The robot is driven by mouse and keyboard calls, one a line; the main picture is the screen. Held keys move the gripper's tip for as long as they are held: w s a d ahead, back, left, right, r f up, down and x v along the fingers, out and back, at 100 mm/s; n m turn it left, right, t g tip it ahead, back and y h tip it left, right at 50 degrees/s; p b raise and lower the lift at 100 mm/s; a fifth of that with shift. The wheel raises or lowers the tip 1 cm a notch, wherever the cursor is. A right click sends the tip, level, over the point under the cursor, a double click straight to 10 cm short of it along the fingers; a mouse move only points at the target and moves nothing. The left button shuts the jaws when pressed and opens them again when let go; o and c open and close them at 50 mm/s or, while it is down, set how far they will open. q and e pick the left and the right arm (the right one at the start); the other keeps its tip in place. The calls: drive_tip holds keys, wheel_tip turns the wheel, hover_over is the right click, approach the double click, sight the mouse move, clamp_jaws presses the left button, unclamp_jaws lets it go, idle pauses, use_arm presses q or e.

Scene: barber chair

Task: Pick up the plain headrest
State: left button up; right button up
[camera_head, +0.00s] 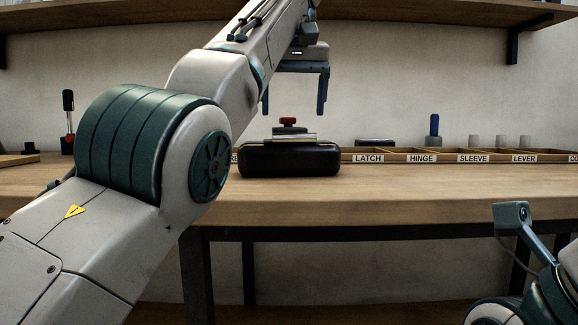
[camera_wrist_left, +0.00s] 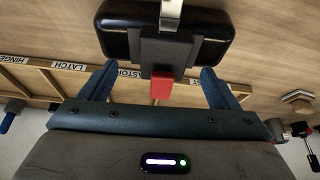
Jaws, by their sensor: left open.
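A black padded headrest (camera_head: 290,160) lies on the workbench, just in front of the labelled bins. It has a silver metal piece (camera_head: 289,137) and a red knob (camera_head: 287,122) on top. In the left wrist view the headrest (camera_wrist_left: 200,40) is at the top, with the red knob (camera_wrist_left: 162,88) between the finger lines. My left gripper (camera_head: 293,108) is open and empty, pointing down above the headrest, with its fingers apart on either side of the knob. Its fingers also show in the left wrist view (camera_wrist_left: 156,82). My right gripper is out of view.
The wooden workbench (camera_head: 420,195) has bare room right of the headrest. A bin row (camera_head: 430,157) with labels such as LATCH and HINGE runs along the back. A shelf (camera_head: 420,12) hangs above.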

sight(289, 151)
use_arm(q)
drive_tip(key=shift+a+f, duration=0.1)
drive_tip(key=shift+f, duration=0.1)
drive_tip(key=b+x, duration=0.3)
drive_tip(key=x, duration=0.1)
drive_tip(key=shift+s+a+f, duration=0.15)
drive_tip(key=shift+a+f, duration=0.05)
drive_tip(key=shift+f, duration=0.15)
drive_tip(key=shift+r, duration=0.2)
clamp_jaws()
